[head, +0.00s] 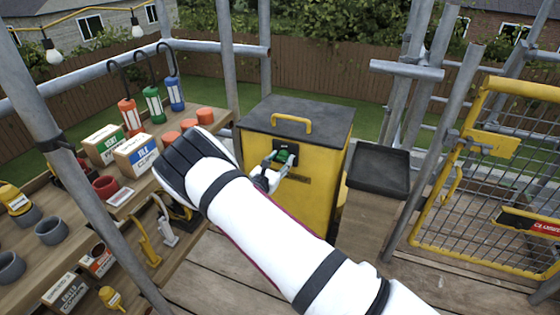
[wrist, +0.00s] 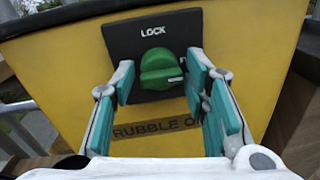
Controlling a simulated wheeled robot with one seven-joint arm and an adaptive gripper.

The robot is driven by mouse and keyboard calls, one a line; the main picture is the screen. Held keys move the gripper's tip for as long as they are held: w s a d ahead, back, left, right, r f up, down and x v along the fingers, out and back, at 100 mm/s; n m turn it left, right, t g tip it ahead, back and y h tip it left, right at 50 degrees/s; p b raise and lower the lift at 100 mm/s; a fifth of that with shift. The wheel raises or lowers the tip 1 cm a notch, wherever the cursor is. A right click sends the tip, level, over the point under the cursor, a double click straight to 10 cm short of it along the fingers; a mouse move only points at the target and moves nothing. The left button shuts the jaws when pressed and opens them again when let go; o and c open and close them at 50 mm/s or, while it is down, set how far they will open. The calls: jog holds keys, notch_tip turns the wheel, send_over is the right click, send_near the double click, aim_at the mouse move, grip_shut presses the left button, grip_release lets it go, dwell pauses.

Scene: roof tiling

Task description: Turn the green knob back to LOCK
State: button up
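The green knob (wrist: 160,68) sits on a black plate (wrist: 118,38) on the front of the yellow bin (wrist: 60,80). The word LOCK is printed on the plate above the knob. The knob's grip bar lies roughly crosswise, with a small white mark at its right end, away from LOCK. My gripper (wrist: 160,82) is open, with one teal-padded finger on each side of the knob. A gap shows at the left finger; the right finger is very close, and I cannot tell whether it touches. In the head view my gripper (head: 276,167) is at the bin's front (head: 290,205).
The bin has a dark lid (head: 330,118) with a yellow handle (head: 291,123). A black tray (head: 380,172) stands to its right, and a yellow mesh gate (head: 500,180) is farther right. A wooden shelf (head: 130,205) with pots, boxes and lanterns is on the left.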

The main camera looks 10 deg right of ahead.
jog(key=c, duration=0.6)
jog(key=shift+c, duration=0.2)
jog(key=n, duration=0.3)
jog(key=shift+b, duration=0.35)
jog(key=n, duration=0.4)
jog(key=shift+n+t, duration=0.3)
jog(key=shift+n, duration=0.1)
jog(key=n, duration=0.5)
jog(key=shift+n+b, duration=0.3)
jog(key=shift+b, duration=0.05)
jog(key=n, duration=0.5)
jog(key=shift+f+t+y, duration=0.1)
jog(key=shift+t+y, duration=0.2)
jog(key=shift+t, duration=0.1)
jog(key=shift+n, duration=0.3)
jog(key=shift+s, duration=0.1)
